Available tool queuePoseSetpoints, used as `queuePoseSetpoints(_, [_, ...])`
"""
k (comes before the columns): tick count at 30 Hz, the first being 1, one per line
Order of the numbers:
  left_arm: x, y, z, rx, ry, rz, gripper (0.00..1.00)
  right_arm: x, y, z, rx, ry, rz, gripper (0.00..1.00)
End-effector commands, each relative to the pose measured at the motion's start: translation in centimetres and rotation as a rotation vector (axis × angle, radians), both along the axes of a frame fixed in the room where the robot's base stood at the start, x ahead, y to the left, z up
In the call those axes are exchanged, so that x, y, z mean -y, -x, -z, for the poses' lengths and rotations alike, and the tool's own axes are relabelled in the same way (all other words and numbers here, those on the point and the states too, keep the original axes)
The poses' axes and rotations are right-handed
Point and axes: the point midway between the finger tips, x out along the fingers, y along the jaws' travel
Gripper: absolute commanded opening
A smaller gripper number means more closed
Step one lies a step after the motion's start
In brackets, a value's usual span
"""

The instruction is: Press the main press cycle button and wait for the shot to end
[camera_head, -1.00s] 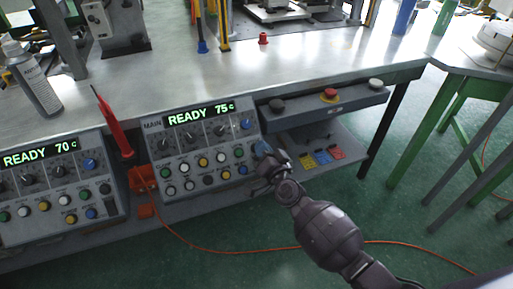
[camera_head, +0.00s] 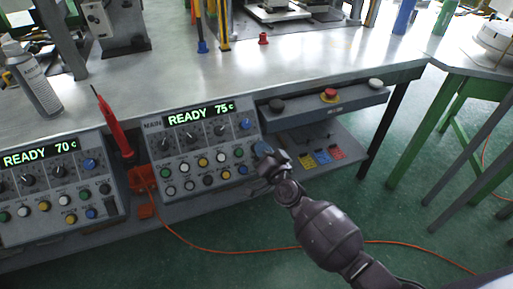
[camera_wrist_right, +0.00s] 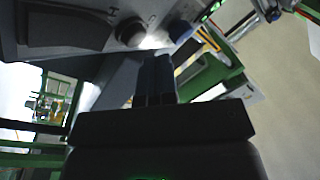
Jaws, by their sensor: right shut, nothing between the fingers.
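The main press panel (camera_head: 205,148) is a grey box labelled MAIN on the front of the bench. Its green display (camera_head: 199,114) reads READY 75 c, above dials and rows of coloured buttons. A blue button (camera_head: 243,169) sits at its lower right. I cannot read which button is the cycle button. My right gripper (camera_head: 264,164) is shut and empty at the panel's right edge. In the wrist view its closed fingers (camera_wrist_right: 154,78) point towards a grey panel face with a dark round button (camera_wrist_right: 130,32) and a blue one (camera_wrist_right: 181,31). Contact cannot be told. My left gripper is not in view.
A second panel (camera_head: 50,185) on the left reads READY 70 c. A red tool (camera_head: 114,127) stands between the panels. To the right, a grey box (camera_head: 330,104) carries a red button (camera_head: 329,95). An orange cable (camera_head: 200,247) lies on the green floor.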

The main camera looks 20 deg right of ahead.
Motion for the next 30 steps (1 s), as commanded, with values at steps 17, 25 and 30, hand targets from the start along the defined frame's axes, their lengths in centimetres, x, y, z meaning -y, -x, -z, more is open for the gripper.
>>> queuePoseSetpoints(17, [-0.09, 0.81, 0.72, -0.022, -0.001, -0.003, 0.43, 0.0, -0.66, 0.55, 0.0, 0.0, 0.0, 0.0])
queuePoseSetpoints(25, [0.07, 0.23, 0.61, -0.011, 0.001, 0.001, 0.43, -0.01, -0.71, 0.62, 0.0, 0.0, 0.0, 0.0])
queuePoseSetpoints(30, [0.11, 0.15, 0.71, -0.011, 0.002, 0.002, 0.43, -0.02, -0.83, 0.75, 0.0, 0.001, 0.0, 0.0])
